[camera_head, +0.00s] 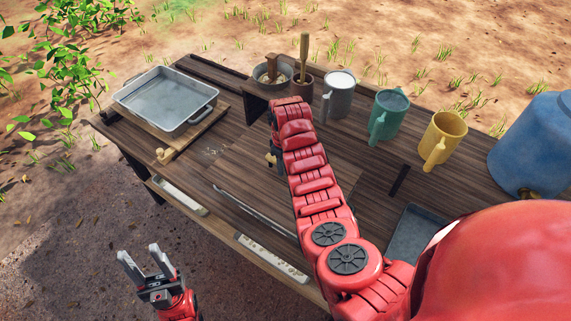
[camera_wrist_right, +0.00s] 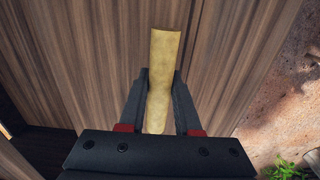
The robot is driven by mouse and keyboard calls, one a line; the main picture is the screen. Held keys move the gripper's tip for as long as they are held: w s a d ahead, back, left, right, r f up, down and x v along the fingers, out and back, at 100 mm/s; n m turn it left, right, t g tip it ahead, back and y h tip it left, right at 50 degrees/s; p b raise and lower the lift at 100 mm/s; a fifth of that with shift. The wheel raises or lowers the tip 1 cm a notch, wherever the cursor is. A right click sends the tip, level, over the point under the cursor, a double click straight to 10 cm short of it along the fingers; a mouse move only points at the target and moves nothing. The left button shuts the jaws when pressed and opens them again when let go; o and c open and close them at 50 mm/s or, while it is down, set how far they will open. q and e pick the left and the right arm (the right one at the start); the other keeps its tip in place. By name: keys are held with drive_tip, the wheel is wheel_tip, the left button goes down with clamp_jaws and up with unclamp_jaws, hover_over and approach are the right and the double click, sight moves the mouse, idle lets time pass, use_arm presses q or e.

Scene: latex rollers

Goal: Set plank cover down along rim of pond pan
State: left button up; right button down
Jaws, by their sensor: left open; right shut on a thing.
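The pond pan (camera_head: 165,98), a grey metal tray with side handles, stands at the table's far left. A brown wooden board (camera_head: 190,136) shows along its near side; I cannot tell whether it is the plank cover. My right gripper (camera_wrist_right: 159,100) is shut on a pale tan, narrow piece (camera_wrist_right: 164,50), held upright in the right wrist view over dark wood. I cannot tell whether this piece is the plank cover. In the head view my right arm hides most of that gripper and the piece. My left gripper (camera_head: 146,268) is open and empty, off the table's front edge.
A bowl (camera_head: 262,78) and a brown pot with a stick (camera_head: 304,88) stand behind my right arm. Grey (camera_head: 338,98), green (camera_head: 388,116) and yellow (camera_head: 443,138) mugs and a blue drum (camera_head: 535,145) stand to the right. Bare tabletop (camera_head: 235,165) lies between pan and arm.

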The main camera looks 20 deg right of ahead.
sight(286, 176)
drive_tip(key=shift+s+d, duration=0.25)
drive_tip(key=shift+d, duration=0.15)
wheel_tip(286, 176, down, 4)
drive_tip(key=b, duration=0.3)
drive_tip(key=shift+a+r, duration=0.15)
drive_tip(key=shift+r, duration=0.05)
drive_tip(key=shift+w+f+b, duration=0.1)
drive_tip(key=shift+f+b, duration=0.45)
drive_tip(key=shift+f, duration=0.25)
drive_tip(key=shift+f, duration=0.15)
drive_tip(key=shift+f+b, duration=0.25)
drive_tip(key=shift+b, duration=0.15)
drive_tip(key=c, duration=0.5)
unclamp_jaws()
drive_tip(key=shift+r, duration=0.15)
